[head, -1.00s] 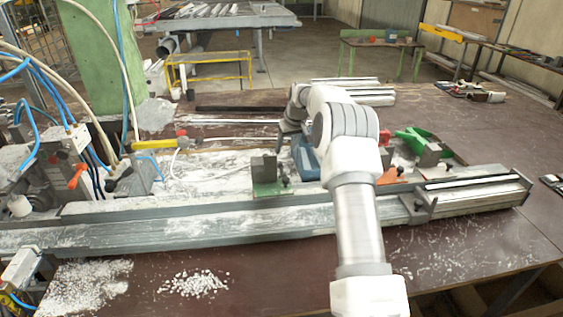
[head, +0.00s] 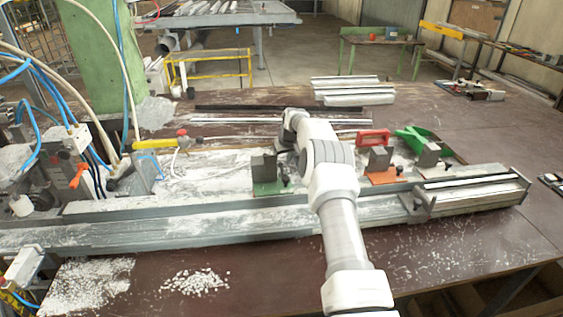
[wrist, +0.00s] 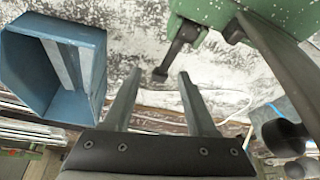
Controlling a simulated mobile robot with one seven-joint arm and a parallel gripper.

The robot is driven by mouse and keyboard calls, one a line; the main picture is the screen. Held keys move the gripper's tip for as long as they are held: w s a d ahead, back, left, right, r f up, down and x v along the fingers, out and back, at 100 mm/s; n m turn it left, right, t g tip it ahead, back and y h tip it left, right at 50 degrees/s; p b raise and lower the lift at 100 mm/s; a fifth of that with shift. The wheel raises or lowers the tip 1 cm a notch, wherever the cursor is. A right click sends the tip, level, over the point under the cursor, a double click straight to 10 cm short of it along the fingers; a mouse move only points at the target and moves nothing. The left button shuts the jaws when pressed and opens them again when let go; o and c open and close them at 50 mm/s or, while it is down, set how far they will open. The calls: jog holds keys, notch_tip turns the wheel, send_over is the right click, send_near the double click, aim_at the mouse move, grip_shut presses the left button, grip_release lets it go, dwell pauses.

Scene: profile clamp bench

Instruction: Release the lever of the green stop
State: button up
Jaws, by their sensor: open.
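The green stop (head: 268,188) has a green base and a grey block, and stands behind the long profile in the head view. In the wrist view the green stop (wrist: 205,50) fills the upper right, with its dark lever (wrist: 181,44) pointing down and left. My gripper (wrist: 159,73) is open; its two fingers stand apart. The lever's end shows in the gap between the fingertips, and no contact is visible. In the head view my arm hides the gripper and fingers.
A blue hollow block (wrist: 84,70) is close to my left finger in the wrist view. A stop with an orange base (head: 383,177) and a red handle (head: 373,137) stand to the right. The long grey profile (head: 180,227) runs along the bench (head: 450,255).

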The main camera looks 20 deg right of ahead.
grip_shut()
dwell(1.3)
